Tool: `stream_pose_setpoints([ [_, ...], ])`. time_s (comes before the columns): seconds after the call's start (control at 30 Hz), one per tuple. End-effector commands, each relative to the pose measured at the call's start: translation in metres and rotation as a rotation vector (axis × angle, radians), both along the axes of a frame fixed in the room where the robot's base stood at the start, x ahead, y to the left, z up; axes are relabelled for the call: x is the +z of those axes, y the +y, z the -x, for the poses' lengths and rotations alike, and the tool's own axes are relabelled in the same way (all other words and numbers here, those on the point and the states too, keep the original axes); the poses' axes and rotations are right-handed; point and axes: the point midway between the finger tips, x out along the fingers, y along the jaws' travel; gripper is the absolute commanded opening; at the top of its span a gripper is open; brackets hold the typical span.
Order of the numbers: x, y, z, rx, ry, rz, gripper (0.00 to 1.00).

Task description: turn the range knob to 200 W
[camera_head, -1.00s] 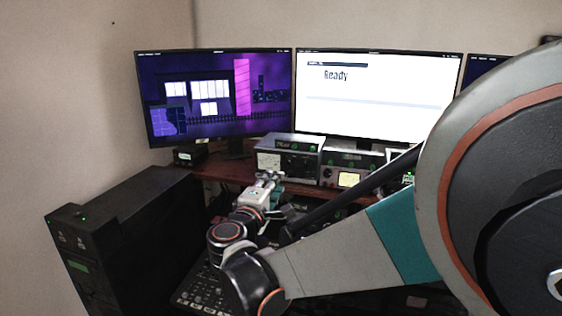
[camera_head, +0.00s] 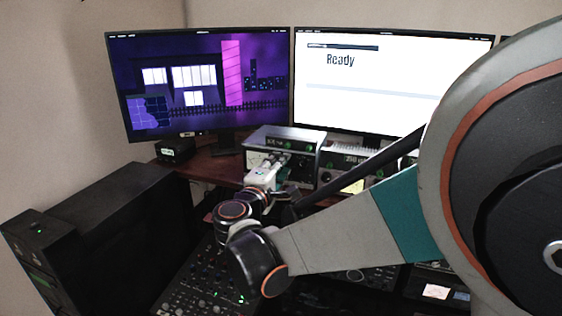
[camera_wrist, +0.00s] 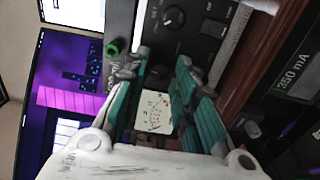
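The tuner box (camera_head: 297,134) stands on the desk below and between the two monitors in the head view, its front partly hidden by my arm. In the wrist view its dark front panel (camera_wrist: 200,43) appears turned sideways. A round black knob (camera_wrist: 174,18) with marks around it is near the top edge, beyond my fingertips; its label is too small to read. A white meter face (camera_wrist: 154,112) shows between my fingers. My gripper (camera_wrist: 161,62) has its two teal fingers apart with nothing between them. In the head view my gripper (camera_head: 274,163) is in front of the tuner.
A second instrument (camera_head: 345,160) stands right of the tuner, partly behind my arm. A small black box (camera_head: 175,150) is at left. A mixer-like panel (camera_head: 205,285) lies below my arm. A black tower (camera_head: 95,215) stands at left. A green round part (camera_wrist: 113,47) is near one finger.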

Motion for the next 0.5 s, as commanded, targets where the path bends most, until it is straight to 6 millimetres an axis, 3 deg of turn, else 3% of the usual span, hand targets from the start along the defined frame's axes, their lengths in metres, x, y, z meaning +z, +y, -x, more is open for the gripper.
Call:
stream_pose_setpoints([
  [0.17,0.0000,0.0000,0.0001,0.000,0.000,0.000,0.25],
  [0.27,0.0000,0.0000,0.0000,0.000,0.000,0.000,0.03],
  [0.3,0.0000,0.0000,0.0000,0.000,0.000,0.000,0.00],
  [0.5,-0.0001,-0.0001,0.0000,0.000,-0.001,-0.003,0.00],
])
